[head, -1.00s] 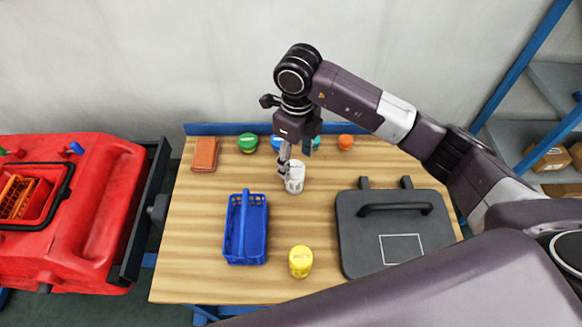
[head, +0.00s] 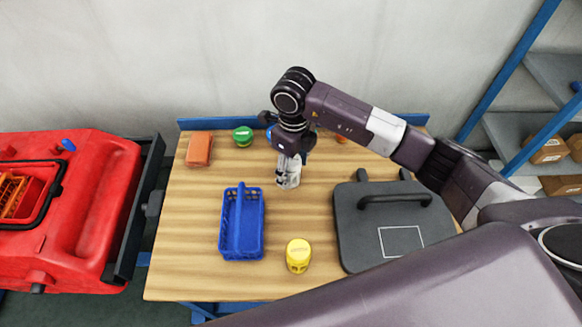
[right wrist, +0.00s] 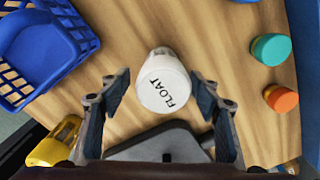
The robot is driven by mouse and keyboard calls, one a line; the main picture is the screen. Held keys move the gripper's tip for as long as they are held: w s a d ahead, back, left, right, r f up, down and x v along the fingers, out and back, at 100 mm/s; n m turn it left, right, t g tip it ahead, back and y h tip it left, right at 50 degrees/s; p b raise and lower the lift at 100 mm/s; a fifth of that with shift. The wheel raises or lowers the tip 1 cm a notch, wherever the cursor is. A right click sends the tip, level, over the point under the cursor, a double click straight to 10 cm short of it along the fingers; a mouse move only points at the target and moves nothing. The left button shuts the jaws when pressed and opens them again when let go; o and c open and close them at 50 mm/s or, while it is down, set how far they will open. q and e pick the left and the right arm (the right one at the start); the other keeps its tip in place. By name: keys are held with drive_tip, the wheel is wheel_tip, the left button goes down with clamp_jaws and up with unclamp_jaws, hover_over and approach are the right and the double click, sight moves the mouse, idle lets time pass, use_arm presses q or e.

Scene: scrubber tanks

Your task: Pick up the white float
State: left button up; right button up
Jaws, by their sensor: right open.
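The white float (right wrist: 163,82) stands on the wooden table, with the word FLOAT on its top in the right wrist view. In the head view the float (head: 288,180) is partly hidden behind my right gripper (head: 290,165). In the right wrist view my right gripper (right wrist: 163,108) is open, with one finger on each side of the picture and the float showing between and just beyond the fingertips. I cannot tell whether a finger touches it. My left gripper is not in view.
A blue basket (head: 262,225) and a yellow container (head: 298,256) stand nearer the front. A dark grey lid (head: 350,240) with a handle lies to the right. A green container (head: 243,136) and an orange-brown block (head: 199,150) are at the back. A red machine (head: 95,210) stands left.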

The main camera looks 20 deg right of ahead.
sight(294, 176)
drive_tip(key=shift+w+d+f+p, duration=0.1)
drive_tip(key=shift+f+p, duration=0.55)
drive_tip(key=shift+f, duration=1.3)
drive_tip(key=c, duration=1.3)
drive_tip(key=shift+r, duration=0.1)
